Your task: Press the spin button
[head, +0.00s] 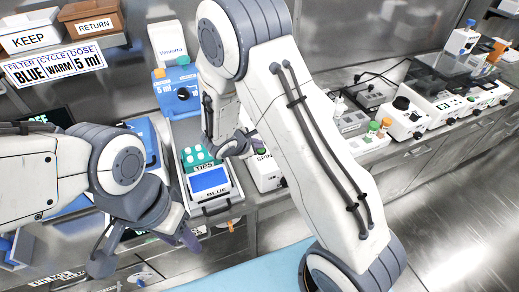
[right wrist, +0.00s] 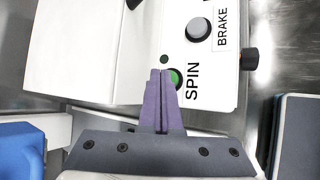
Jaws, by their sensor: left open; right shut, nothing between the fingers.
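The green spin button (right wrist: 176,78) sits beside the printed word SPIN on a white machine (right wrist: 95,50) in the right wrist view. My right gripper (right wrist: 160,72) is shut and empty, its purple fingertips at the button's left edge and hiding part of it. I cannot tell whether they touch it. In the head view the SPIN machine (head: 266,176) stands right of the blue-screen device, mostly behind my right arm. My right gripper (head: 246,140) is above it, partly hidden. My left gripper (head: 145,255) is open and empty at the lower left.
A grey button (right wrist: 199,28) by the BRAKE label and a black knob (right wrist: 250,60) are on the same machine. A device with a blue screen (head: 209,181) stands left of it. Several instruments line the bench at right. KEEP (head: 30,40) and RETURN (head: 93,26) bins sit upper left.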

